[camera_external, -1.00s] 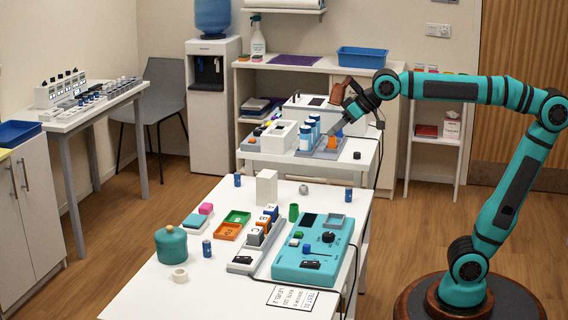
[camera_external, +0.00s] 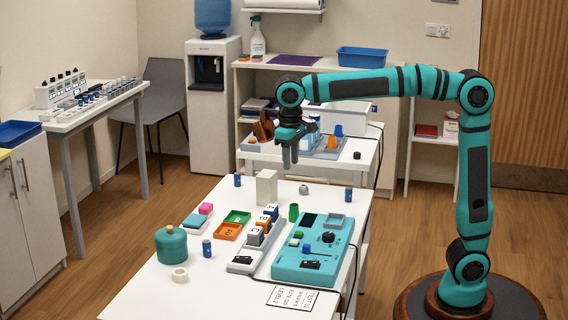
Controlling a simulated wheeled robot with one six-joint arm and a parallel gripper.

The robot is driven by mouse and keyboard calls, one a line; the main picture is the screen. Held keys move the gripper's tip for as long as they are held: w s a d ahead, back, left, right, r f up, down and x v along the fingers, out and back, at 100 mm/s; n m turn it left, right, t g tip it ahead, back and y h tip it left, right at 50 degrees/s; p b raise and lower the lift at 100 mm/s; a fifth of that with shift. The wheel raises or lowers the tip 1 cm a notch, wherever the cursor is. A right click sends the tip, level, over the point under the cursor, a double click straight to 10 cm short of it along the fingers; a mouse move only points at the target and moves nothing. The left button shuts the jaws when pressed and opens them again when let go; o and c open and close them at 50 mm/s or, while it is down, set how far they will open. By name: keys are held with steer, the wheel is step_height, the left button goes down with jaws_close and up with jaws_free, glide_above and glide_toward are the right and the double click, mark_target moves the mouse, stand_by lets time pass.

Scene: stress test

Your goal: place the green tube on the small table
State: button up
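The green tube (camera_external: 293,212) stands upright on the white front table (camera_external: 150,292), just left of the teal device. My gripper (camera_external: 290,160) hangs pointing down in the air above the back part of this table, above the tube in the picture and apart from it. Its fingers look close together, but they are too small to tell whether they are open or shut. I see nothing held in it. The small white table (camera_external: 362,172) stands behind the front table and carries a grey tray with an orange cup; my gripper hides part of it.
A blue can (camera_external: 348,194) stands at the right edge. A dark puck (camera_external: 357,155) lies on the small table, with bare surface around it.

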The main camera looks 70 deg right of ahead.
mark_target(293, 208)
steer(key=f, duration=1.2)
steer(key=shift+s+d+f, duration=0.1)
steer(key=shift+d, duration=0.15)
steer(key=shift+s+f, duration=0.15)
steer(key=shift+f, duration=1.15)
steer(key=shift+s+f, duration=0.1)
steer(key=shift+f, duration=1.15)
steer(key=shift+c, duration=0.2)
steer(key=c, duration=0.6)
steer(key=shift+c, duration=0.2)
steer(key=shift+r, duration=0.1)
